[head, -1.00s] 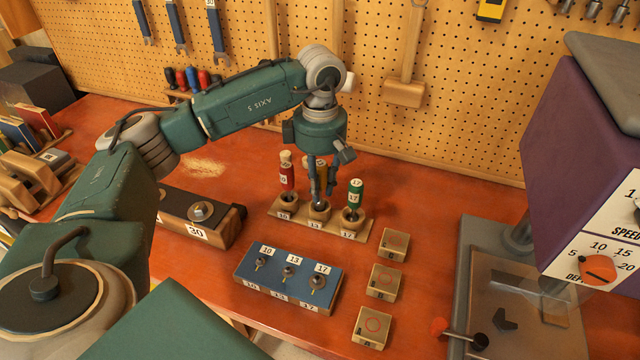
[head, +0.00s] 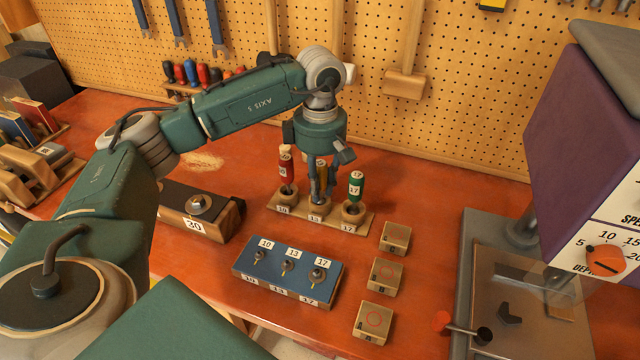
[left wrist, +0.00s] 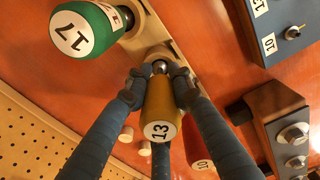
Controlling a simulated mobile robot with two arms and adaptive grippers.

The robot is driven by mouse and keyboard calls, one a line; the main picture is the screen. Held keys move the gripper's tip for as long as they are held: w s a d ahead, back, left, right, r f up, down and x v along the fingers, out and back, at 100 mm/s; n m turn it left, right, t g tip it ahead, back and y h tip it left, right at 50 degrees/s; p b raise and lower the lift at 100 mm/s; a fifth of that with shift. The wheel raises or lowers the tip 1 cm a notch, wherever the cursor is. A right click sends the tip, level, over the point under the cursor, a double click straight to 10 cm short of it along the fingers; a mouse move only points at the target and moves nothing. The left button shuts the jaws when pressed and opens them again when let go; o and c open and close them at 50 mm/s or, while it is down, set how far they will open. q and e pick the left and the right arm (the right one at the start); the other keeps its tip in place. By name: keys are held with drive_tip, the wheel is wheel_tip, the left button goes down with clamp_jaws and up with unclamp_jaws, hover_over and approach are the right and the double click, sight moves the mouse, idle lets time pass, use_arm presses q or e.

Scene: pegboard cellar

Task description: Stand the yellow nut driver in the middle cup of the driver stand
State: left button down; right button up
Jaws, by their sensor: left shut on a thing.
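The yellow nut driver (left wrist: 161,105), marked 13, is between the fingers of my left gripper (head: 319,192). In the left wrist view the fingers (left wrist: 158,82) are shut around its handle. The driver stand (head: 364,222) is a wooden strip with three cups marked 10, 13 and 17. The yellow driver is upright at the middle cup (head: 317,209), its metal shaft pointing into it; the fingers partly hide how deep it sits. A red driver (head: 286,168) stands in the left cup and a green driver (head: 356,187) in the right cup.
A blue block (head: 288,270) with nuts marked 10, 13 and 17 lies in front of the stand. Several small wooden blocks (head: 386,275) are to its right. A block marked 30 (head: 205,212) is to the left. A purple drill press (head: 575,130) stands at the right.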

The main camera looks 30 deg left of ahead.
sight(320, 163)
use_arm(q)
drive_tip(key=shift+f, duration=0.2)
drive_tip(key=c, duration=1.4)
unclamp_jaws()
drive_tip(key=shift+r, duration=0.15)
drive_tip(key=shift+r+p, duration=0.45)
drive_tip(key=shift+r, duration=0.15)
drive_tip(key=shift+r+p, duration=1.5)
drive_tip(key=shift+r, duration=0.85)
drive_tip(key=shift+r+p, duration=1.1)
drive_tip(key=shift+r, duration=0.85)
